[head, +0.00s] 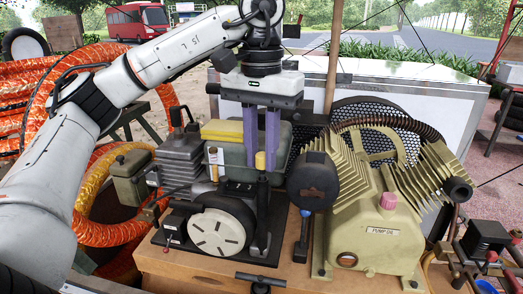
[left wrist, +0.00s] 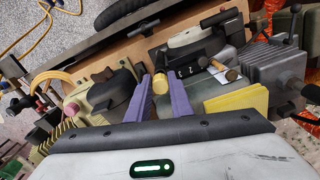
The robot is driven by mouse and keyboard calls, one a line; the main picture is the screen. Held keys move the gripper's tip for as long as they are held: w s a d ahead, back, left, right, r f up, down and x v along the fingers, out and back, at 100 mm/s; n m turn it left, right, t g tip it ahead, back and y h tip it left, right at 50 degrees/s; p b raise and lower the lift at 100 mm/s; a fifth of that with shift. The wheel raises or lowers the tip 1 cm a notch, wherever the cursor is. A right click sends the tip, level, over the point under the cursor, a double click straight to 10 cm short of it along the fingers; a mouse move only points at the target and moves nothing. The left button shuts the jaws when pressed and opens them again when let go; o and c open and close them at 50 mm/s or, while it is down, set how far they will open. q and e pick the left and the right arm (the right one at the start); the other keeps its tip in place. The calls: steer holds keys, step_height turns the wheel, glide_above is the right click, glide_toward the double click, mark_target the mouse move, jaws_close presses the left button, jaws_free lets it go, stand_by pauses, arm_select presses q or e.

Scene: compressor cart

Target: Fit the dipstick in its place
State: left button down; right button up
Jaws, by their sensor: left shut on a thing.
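My left gripper (head: 261,165) comes down from above with two purple fingers, seen over the small engine. It is shut on the dipstick (head: 260,161), whose yellow cylindrical head shows between the fingertips. In the left wrist view the same yellow head (left wrist: 160,84) sits between the purple fingers (left wrist: 162,92). The dipstick's lower part cannot be made out against the dark engine parts. The engine (head: 218,230) has a round white recoil cover, and a grey finned cylinder (head: 181,160) is at its left. Whether the dipstick is in a tube I cannot tell. My right gripper is not in view.
A beige pump (head: 375,235) with fins and a pink cap stands right of the engine, with a dark round filter (head: 312,181) between. Orange hoses (head: 98,235) are at the left. The wooden deck edge (head: 200,279) is in front.

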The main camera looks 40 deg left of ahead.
mark_target(262, 197)
arm_select(q)
steer(key=shift+f+b, duration=0.8)
steer(key=shift+f, duration=0.55)
steer(key=shift+r+m, duration=0.1)
steer(key=shift+m, duration=0.2)
steer(key=shift+m+p, duration=0.4)
steer(key=shift+m, duration=0.8)
steer(key=shift+m+p, duration=0.6)
steer(key=shift+m, duration=0.1)
steer(key=shift+a+m, duration=0.1)
steer(key=shift+m, duration=0.6)
steer(key=shift+p, duration=0.3)
